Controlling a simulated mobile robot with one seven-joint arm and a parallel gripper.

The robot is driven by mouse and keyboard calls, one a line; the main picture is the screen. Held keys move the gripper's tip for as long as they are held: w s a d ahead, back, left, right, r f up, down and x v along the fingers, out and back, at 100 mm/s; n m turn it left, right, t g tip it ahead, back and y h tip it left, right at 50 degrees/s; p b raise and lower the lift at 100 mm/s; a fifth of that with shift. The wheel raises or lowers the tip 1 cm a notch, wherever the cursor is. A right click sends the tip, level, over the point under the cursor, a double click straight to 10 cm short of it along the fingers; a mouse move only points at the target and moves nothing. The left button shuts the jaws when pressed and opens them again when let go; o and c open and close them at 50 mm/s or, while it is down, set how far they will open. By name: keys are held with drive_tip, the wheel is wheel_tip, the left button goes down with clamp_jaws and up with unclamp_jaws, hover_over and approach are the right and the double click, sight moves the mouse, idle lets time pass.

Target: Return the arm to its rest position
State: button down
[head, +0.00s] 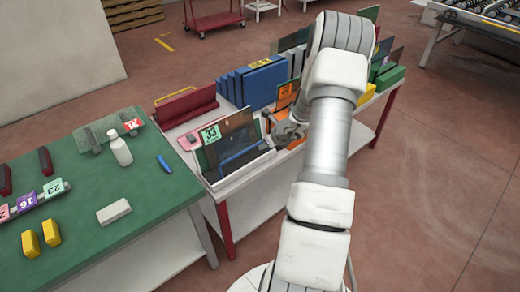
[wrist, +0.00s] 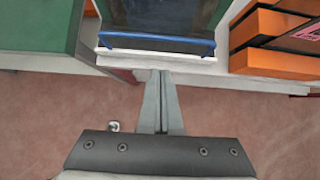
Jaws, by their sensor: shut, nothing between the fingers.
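My arm (head: 325,150) reaches from the bottom of the head view up over the white table and bends back down to the left. My gripper (head: 290,131) is beside the orange file holder, to the right of the rack with the number 33 card. In the wrist view my gripper (wrist: 161,75) has its two fingers together with nothing between them. The fingertips point toward the white table's edge, just below a dark panel with a blue strip (wrist: 160,42). The arm partly hides the things behind it.
The white table (head: 262,165) holds a number 33 card (head: 211,134), blue folders (head: 255,84), an orange holder (head: 287,92) and a red rack (head: 187,104). A green table (head: 85,225) at left bears a white bottle (head: 120,148) and several small items.

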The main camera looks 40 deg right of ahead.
drive_tip(key=shift+s+r, duration=0.4)
drive_tip(key=shift+r, duration=0.15)
drive_tip(key=w+a+r+n+y, duration=0.2)
drive_tip(key=w+a+r+n, duration=0.1)
drive_tip(key=a+r+n, duration=0.9)
drive_tip(key=s+a+r+n+g+y+b, duration=0.1)
drive_tip(key=s+a+r+n, duration=0.3)
drive_tip(key=a, duration=0.4)
drive_tip(key=s+a+r+n+y, duration=0.1)
drive_tip(key=a+r+n, duration=0.2)
drive_tip(key=a+r, duration=0.4)
drive_tip(key=s+a+r+n+g, duration=0.1)
drive_tip(key=s+a+r+n, duration=0.1)
drive_tip(key=s+a+n, duration=0.4)
drive_tip(key=s+a+r+n+g, duration=0.1)
drive_tip(key=s+a+r+n, duration=0.25)
drive_tip(key=s, duration=0.35)
drive_tip(key=s+d+r+n+t+h+p, duration=0.1)
drive_tip(key=s+d+r+n+h, duration=0.2)
drive_tip(key=s+n, duration=0.4)
drive_tip(key=s+d+h, duration=0.1)
drive_tip(key=d, duration=0.1)
drive_tip(key=shift+s+d, duration=0.25)
drive_tip(key=shift+d, duration=0.15)
